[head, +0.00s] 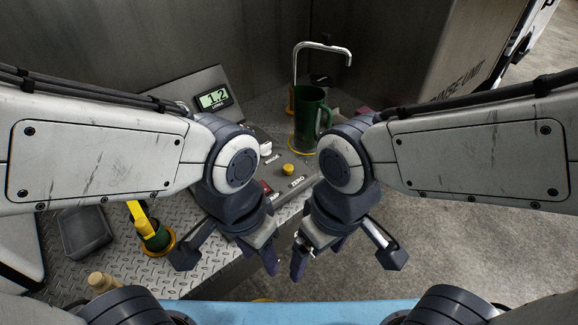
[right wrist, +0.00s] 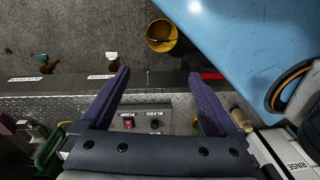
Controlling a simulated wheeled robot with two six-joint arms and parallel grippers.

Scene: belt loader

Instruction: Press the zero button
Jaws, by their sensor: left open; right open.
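A grey control panel shows between my two wrists in the head view. On it is a small round yellow button (head: 288,170), with a white label that seems to read ZERO (head: 298,182) just below it. A display (head: 214,98) behind, to the left, reads about 1.2. My left gripper (head: 228,256) is open and empty, left of and nearer than the button. My right gripper (head: 345,258) is open and empty, nearer and to the right of it. The right gripper also shows in the right wrist view (right wrist: 160,78), touching nothing. The yellow button is not clear in that view.
A red pump switch (right wrist: 129,123) and a black bleed knob (right wrist: 155,124) sit on the panel. A green mug (head: 308,118) stands under a curved tap (head: 322,46). A dark tray (head: 84,232) and a yellow-handled item (head: 146,224) are at left. A blue surface (head: 300,314) lies in front.

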